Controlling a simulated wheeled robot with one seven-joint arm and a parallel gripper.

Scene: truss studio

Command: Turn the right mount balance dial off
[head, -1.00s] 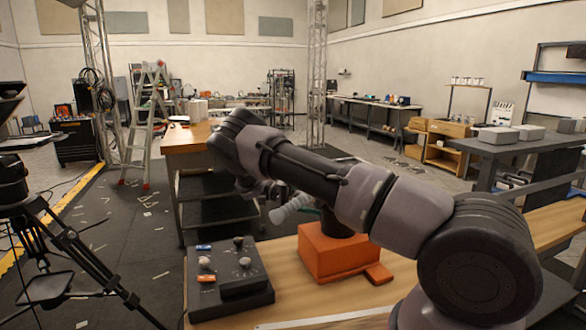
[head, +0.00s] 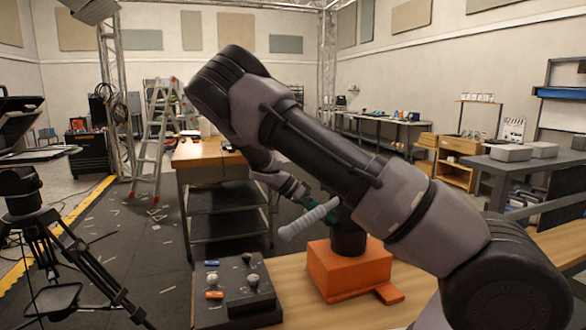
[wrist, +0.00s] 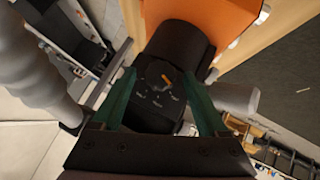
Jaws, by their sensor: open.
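In the wrist view a round dark dial (wrist: 158,76) with an orange pointer mark and small white labels around it sits on the end of a black cylindrical mount (wrist: 180,40). The mount stands on an orange block (head: 338,278), and its black column (head: 348,238) shows in the head view. My gripper (wrist: 159,80) is open, with one green finger on each side of the dial. It holds nothing, and I cannot tell whether the fingers touch the dial. In the head view the dial face is hidden.
A pale ribbed handle (head: 309,219) sticks out beside the mount, close to my gripper; it also shows in the wrist view (wrist: 30,70). A dark control box (head: 236,290) with several knobs and coloured switches stands left of the orange block. A wooden bench (head: 205,152) stands behind.

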